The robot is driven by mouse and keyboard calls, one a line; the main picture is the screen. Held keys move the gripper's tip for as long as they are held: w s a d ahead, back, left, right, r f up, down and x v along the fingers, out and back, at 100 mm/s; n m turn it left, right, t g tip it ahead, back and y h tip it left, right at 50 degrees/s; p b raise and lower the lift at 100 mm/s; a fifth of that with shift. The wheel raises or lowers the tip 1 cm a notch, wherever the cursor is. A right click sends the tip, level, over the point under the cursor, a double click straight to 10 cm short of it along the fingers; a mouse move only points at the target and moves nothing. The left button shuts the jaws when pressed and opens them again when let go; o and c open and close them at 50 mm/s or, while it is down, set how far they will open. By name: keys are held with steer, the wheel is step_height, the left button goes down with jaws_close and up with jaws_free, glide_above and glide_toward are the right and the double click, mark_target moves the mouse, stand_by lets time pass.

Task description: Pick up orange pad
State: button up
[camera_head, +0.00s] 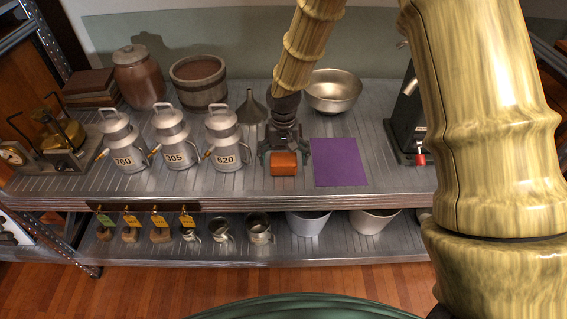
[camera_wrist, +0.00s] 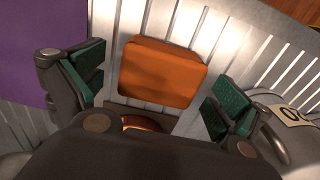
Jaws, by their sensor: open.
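The orange pad (camera_head: 284,163) is a small rounded block on the slatted metal upper shelf, left of a flat purple sheet (camera_head: 339,162). In the wrist view the orange pad (camera_wrist: 162,72) lies between my two green-padded fingers, with a gap on each side. My gripper (camera_head: 283,150) is above and around the pad, open and empty; it also shows in the wrist view (camera_wrist: 158,88). Below the pad in the wrist view, a small glossy orange-red patch shows, partly hidden by my gripper's body; I cannot tell what it is.
Several numbered milk cans, the nearest marked 620 (camera_head: 223,139), stand left of my gripper. A funnel (camera_head: 251,108) and a metal bowl (camera_head: 333,91) are behind. A dark device with a red padlock (camera_head: 420,158) stands right.

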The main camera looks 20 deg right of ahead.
steer(key=shift+f, duration=0.4)
steer(key=shift+c, duration=0.4)
steer(key=c, duration=1)
steer(key=shift+r, duration=0.55)
steer(key=shift+s+a+r+b, duration=0.2)
steer(key=shift+r, duration=0.45)
steer(key=shift+s+a+r+b, duration=0.15)
steer(key=shift+a+r, duration=0.05)
steer(key=shift+r, duration=0.4)
steer(key=s+a, duration=0.3)
steer(key=s+a+r, duration=0.1)
steer(key=s+a, duration=0.3)
steer(key=s+a+b, duration=0.1)
steer(key=s+a, duration=0.2)
steer(key=shift+s+a+r, duration=0.2)
steer(key=shift+a+r, duration=0.05)
steer(key=shift+a, duration=0.15)
